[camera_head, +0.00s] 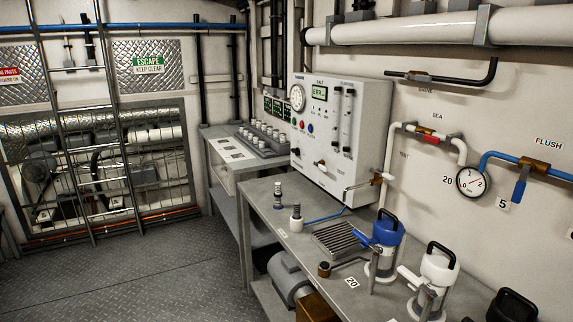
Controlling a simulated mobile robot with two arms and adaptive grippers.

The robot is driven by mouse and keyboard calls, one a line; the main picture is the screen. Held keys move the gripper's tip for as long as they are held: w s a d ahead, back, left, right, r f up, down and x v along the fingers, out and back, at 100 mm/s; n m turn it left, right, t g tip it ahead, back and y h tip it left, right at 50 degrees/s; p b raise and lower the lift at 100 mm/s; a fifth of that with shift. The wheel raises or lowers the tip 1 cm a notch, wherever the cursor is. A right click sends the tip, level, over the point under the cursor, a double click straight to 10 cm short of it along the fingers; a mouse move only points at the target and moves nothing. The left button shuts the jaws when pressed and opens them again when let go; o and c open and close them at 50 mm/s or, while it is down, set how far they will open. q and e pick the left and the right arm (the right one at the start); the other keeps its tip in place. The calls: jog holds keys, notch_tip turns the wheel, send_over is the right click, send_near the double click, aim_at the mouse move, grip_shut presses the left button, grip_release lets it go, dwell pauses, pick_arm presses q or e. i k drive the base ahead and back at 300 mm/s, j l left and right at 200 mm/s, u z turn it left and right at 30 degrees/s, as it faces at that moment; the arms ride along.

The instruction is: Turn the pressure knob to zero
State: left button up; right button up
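A white control panel (342,130) hangs above the bench and holds a round dial (297,97), a small green display (319,93) and coloured buttons (302,125). A small knob or valve (320,163) sits low on the panel's front. No readable label marks any one of these as the pressure knob, and its setting is too small to read. A round pressure gauge (470,182) is on the right wall. Neither of my grippers is in view.
A grey bench (325,292) below the panel carries a blue-topped canister (385,250), a white-topped canister (433,283), a ribbed tray (337,239) and small bottles. A ladder (117,150) stands at the left. The floor (160,275) left of the bench is clear.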

aim_at(296, 152)
jog(key=i+j+z, duration=0.15)
jog(key=i, duration=0.2)
jog(key=i+j+z, duration=0.15)
jog(key=i, duration=0.2)
jog(key=i+j+z, duration=0.25)
jog(key=z, duration=0.2)
jog(key=i+j+z, duration=0.15)
jog(key=j+z, duration=0.2)
jog(key=z, duration=0.15)
